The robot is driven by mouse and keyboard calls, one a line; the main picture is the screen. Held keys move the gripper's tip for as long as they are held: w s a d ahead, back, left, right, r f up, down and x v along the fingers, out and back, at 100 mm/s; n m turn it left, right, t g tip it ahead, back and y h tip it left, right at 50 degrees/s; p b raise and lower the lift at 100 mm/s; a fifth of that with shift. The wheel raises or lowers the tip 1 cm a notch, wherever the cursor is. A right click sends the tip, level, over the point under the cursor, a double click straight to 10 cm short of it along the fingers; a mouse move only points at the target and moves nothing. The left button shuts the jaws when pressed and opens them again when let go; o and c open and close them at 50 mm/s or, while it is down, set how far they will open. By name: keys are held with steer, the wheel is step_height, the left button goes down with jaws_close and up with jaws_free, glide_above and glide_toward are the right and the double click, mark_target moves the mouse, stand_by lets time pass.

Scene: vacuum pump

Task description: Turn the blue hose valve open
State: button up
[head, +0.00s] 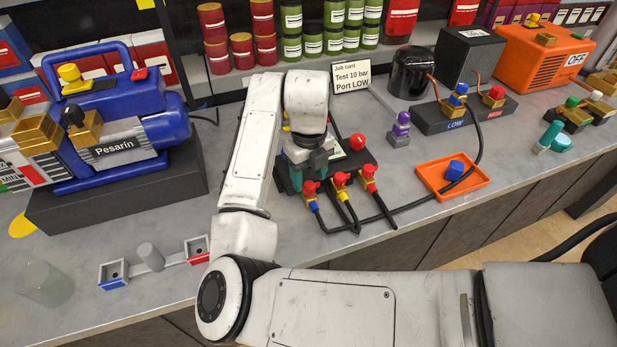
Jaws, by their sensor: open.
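A black gauge manifold (362,160) sits on the grey counter, mostly hidden behind my arm and gripper. Several hose valves with red handles line its front edge. The left one, the blue hose valve (311,188), has a red handle and a blue collar. Beside it is a valve with a yellow collar (341,181), then another red-handled valve (369,174). My gripper (307,171) points down over the manifold's left part, just behind the blue hose valve. It is open and appears empty; whether a finger touches the handle cannot be told.
Dark hoses run from the valves; one passes an orange tray (432,180) holding a blue cap (454,170). A job card (350,75) reads "Test 10 bar, Port LOW". A blue pump (150,120) stands left, a LOW/HIGH port block (465,117) right. Front counter is partly clear.

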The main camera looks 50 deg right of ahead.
steer(key=shift+f, duration=0.85)
jaws_close()
